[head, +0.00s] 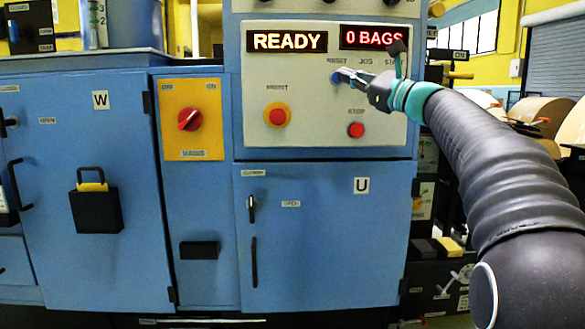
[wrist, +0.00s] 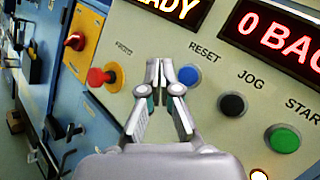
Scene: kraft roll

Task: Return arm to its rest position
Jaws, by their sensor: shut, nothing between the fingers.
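My gripper (head: 348,77) is shut and empty in front of the cream control panel (head: 270,60), at the end of my arm that reaches in from the right. In the head view its tips overlap the blue RESET button (head: 336,78). In the wrist view the gripper (wrist: 159,65) has its fingertips together, just left of the blue RESET button (wrist: 189,75). I cannot tell whether the tips touch the panel.
The panel displays read READY (head: 287,41) and 0 BAGS (head: 375,37). Other controls are a red-on-yellow button (head: 278,116), a red STOP button (head: 356,130), a black JOG button (wrist: 232,105) and a green START button (wrist: 284,139). Paper rolls (head: 540,110) stand behind my arm.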

